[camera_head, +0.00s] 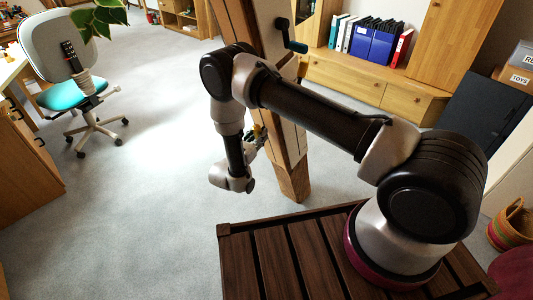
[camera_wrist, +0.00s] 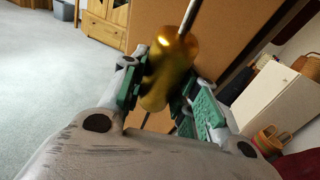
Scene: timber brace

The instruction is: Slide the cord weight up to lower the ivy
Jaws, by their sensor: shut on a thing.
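The cord weight (camera_wrist: 168,72) is a shiny brass cylinder in the wrist view, tilted in the picture. A thin rod or cord (camera_wrist: 188,17) runs from its top end. My gripper (camera_wrist: 162,92) has its green-padded fingers on both sides of the weight and is shut on it. In the head view my gripper (camera_head: 258,138) is beside the timber post, with a small glimpse of the brass weight (camera_head: 259,130) between its fingers. Green ivy leaves (camera_head: 98,18) hang at the top left of the head view; the rest of the plant is out of frame.
A swivel chair (camera_head: 75,85) stands at the left. A low cabinet (camera_head: 365,80) with binders is behind. Open carpet (camera_head: 130,200) lies left of the arm.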

